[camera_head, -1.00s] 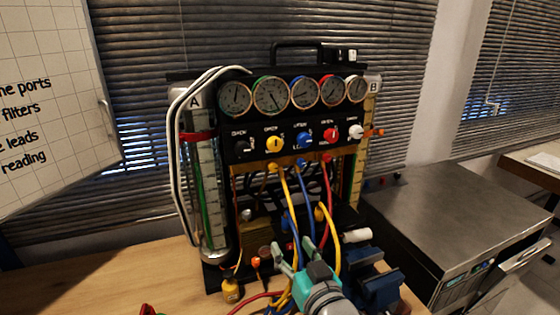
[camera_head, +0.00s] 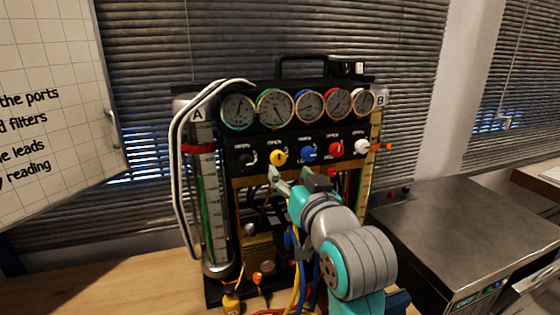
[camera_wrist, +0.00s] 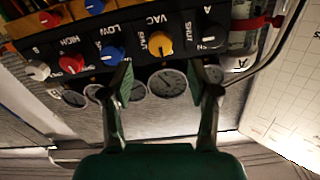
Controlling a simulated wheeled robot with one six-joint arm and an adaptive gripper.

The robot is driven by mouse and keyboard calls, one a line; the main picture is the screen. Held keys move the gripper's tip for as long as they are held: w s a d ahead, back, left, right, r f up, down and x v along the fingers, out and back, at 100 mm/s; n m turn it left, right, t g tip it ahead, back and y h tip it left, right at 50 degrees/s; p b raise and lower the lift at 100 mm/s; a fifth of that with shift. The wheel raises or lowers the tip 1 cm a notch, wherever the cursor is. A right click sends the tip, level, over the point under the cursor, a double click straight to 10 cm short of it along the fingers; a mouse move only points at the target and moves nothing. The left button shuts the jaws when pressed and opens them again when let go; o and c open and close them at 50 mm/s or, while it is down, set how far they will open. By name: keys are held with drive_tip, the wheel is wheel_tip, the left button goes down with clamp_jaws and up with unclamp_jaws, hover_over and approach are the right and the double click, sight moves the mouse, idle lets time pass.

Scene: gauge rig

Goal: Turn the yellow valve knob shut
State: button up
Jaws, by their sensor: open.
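The yellow valve knob (camera_head: 279,157) sits on the black panel of the gauge rig, second from the left in the knob row, under a green-rimmed gauge. My gripper (camera_head: 281,178) is just below it in the head view, fingers open and empty. In the wrist view the yellow knob (camera_wrist: 160,44) lies beyond and between the open fingertips of my gripper (camera_wrist: 160,78), apart from both. "SHUT" and "VAC" labels show beside the knob there. The knob's pointer is too small to read surely.
A black knob (camera_head: 247,158) is left of the yellow one; blue (camera_head: 309,154), red (camera_head: 336,149) and white (camera_head: 362,147) knobs are right. Gauges (camera_head: 274,109) run above. White hoses (camera_head: 181,180) bend down the left side. A grey metal box (camera_head: 450,230) stands at right.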

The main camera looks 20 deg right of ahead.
sight(279, 160)
drive_tip(key=w, duration=0.7)
drive_tip(key=shift+w, duration=0.3)
clamp_jaws()
